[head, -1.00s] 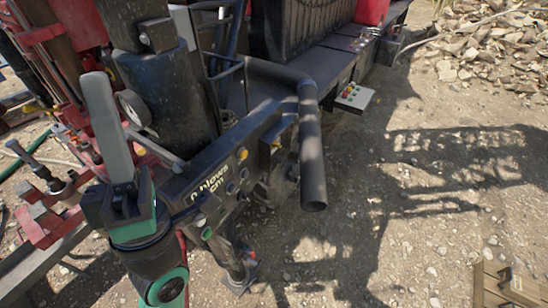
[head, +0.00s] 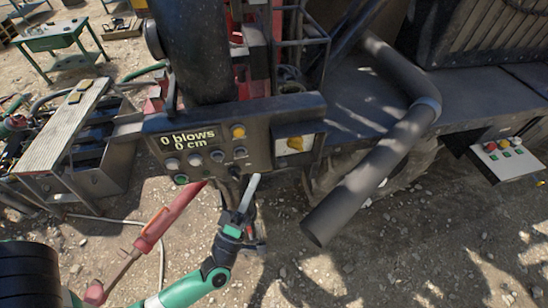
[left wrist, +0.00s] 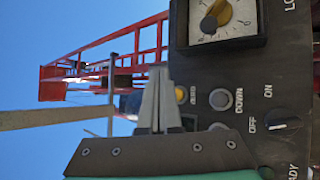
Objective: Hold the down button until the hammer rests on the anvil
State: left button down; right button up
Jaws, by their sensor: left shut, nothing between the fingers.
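The dark control panel (head: 150,150) has a display reading "0 blows 0 cm" (head: 188,140). My left gripper (head: 252,182) is shut and empty, below the button row in the head view. Its light-grey fingers (left wrist: 155,100) show left of the button in the left wrist view, with a gap between in the picture; contact cannot be told. I cannot make out hammer or anvil. My right gripper is not in view.
A yellow rotary dial (head: 295,143) is at the panel's right end. An OFF/ON switch (left wrist: 285,125) is near the down button. A thick dark pipe (head: 370,175) slants down at right. A white button box (head: 508,158) sits farther right.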

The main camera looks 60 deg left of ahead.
aim_at(240, 153)
pick_arm(q)
jog(key=shift+m+g+h, duration=0.3)
jog(key=shift+m+h, duration=0.1)
jog(key=s+f, duration=0.2)
jog(key=f, duration=0.1)
jog(key=s+f, duration=0.1)
jog(key=shift+a+f, duration=0.2)
jog(key=shift+a, duration=0.15)
jog(key=shift+b, duration=0.3)
jog(key=w+a+b, duration=0.2)
jog(key=a+b, duration=0.6)
jog(key=b, duration=0.3)
jog(key=shift+w+a+b, duration=0.15)
jog(key=shift+w+b, duration=0.2)
dwell(0.8)
